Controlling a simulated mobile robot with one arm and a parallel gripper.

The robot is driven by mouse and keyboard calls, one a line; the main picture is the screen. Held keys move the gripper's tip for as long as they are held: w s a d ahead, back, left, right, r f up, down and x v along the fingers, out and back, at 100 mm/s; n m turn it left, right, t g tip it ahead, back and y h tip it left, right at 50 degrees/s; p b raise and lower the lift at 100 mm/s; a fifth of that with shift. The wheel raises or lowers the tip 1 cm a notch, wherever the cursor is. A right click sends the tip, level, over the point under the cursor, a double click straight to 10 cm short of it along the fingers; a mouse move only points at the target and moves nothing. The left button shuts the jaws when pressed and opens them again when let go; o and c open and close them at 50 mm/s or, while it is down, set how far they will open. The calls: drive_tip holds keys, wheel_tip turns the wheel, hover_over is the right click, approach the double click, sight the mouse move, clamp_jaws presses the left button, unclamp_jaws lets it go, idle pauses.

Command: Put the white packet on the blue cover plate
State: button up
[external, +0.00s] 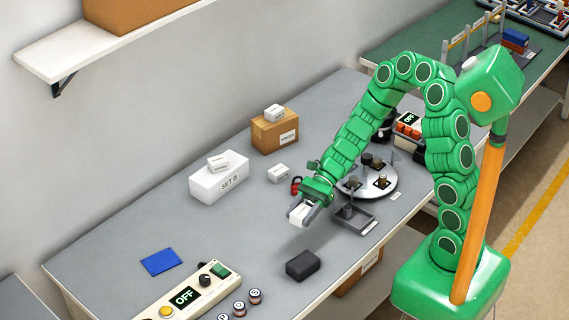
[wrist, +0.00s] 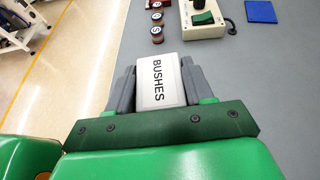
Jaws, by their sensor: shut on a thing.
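My gripper (external: 302,213) is shut on a white packet (external: 299,214) and holds it above the grey table. In the wrist view the packet (wrist: 160,84) reads "BUSHES" and sits between the two dark fingers of my gripper (wrist: 160,82). The blue cover plate (external: 161,261) lies flat on the table at the left, apart from the packet. It also shows in the wrist view (wrist: 260,11) at the top right. Nothing lies on the plate.
A control box (external: 180,294) with an OFF display stands near the plate, beside several small round pieces. A black block (external: 303,264) lies in front of my gripper. A white box (external: 219,180) and a cardboard box (external: 274,134) stand behind, each with a packet on top.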

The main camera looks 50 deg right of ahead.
drive_tip(key=w+a+f, duration=0.1)
drive_tip(key=w+a, duration=0.9)
drive_tip(key=w, duration=0.1)
drive_tip(key=m+t, duration=0.1)
hover_over(161, 261)
drive_tip(key=s, duration=0.1)
drive_tip(key=f, duration=0.6)
drive_tip(key=shift+d+f, duration=0.3)
drive_tip(key=shift+w+a+f, duration=0.2)
drive_tip(key=shift+w+f, duration=0.05)
drive_tip(key=shift+f, duration=0.2)
drive_tip(key=shift+w+a+f, duration=0.2)
drive_tip(key=shift+f, duration=1.6)
drive_tip(key=o, duration=1.2)
drive_tip(key=shift+f, duration=0.1)
